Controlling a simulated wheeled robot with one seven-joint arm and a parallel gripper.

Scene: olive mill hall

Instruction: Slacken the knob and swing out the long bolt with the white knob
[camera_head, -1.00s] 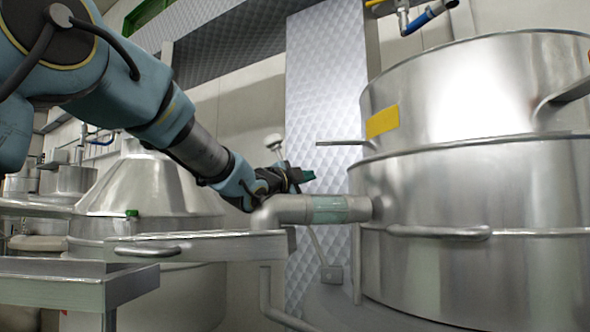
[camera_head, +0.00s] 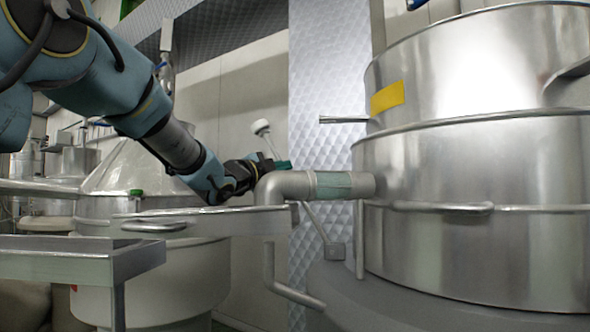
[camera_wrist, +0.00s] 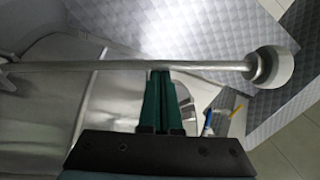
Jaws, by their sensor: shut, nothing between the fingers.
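The white knob (camera_head: 261,127) stands on the end of a thin metal bolt, tilted up to the left just beyond my gripper. In the wrist view the long bolt (camera_wrist: 205,66) runs across the picture, with the knob (camera_wrist: 268,67) at its right end. My gripper (camera_head: 282,165) is shut, its green fingers together and empty. In the wrist view the fingertips (camera_wrist: 160,74) meet the bolt's shaft from the side, part way along; I cannot tell whether they touch it. The bolt's foot is out of the wrist view and hidden in the head view.
A grey elbow pipe (camera_head: 285,186) with a green band lies close by my gripper and joins the large steel vessel (camera_head: 480,165) at right. A flat steel rim with a handle (camera_head: 155,227) is below my arm. A conical lid (camera_head: 135,168) is at left. A patterned metal panel stands behind.

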